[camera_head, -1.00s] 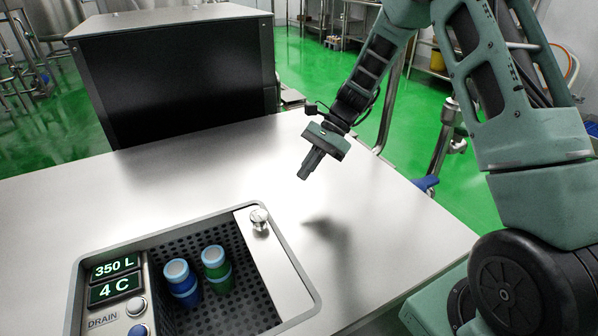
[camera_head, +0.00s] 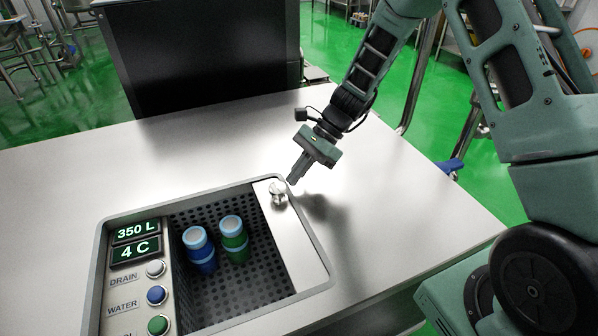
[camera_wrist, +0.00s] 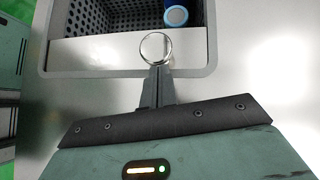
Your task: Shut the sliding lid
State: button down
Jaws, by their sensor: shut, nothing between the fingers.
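The sliding lid (camera_head: 299,245) is a plain metal plate at the right end of a sunken basin, and most of the basin stands uncovered. A round silver knob (camera_head: 278,194) stands on the lid near its far end. My gripper (camera_head: 292,182) is shut and empty, its fingertips just right of and behind the knob. In the wrist view the lid (camera_wrist: 105,52) runs across the picture, and the knob (camera_wrist: 156,47) is just beyond the fingertips (camera_wrist: 157,72). I cannot tell whether they touch the knob.
A blue container (camera_head: 199,250) and a green container (camera_head: 234,240) stand in the basin, left of the lid. A panel (camera_head: 140,275) with displays and buttons fills the basin's left end. The metal counter (camera_head: 90,170) is clear behind the basin. A black box (camera_head: 205,60) stands beyond.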

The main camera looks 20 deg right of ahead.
jog(key=a+p, duration=0.7)
jog(key=a, duration=3)
jog(key=shift+a, duration=0.4)
jog(key=shift+s+a, duration=0.1)
jog(key=shift+s, duration=0.05)
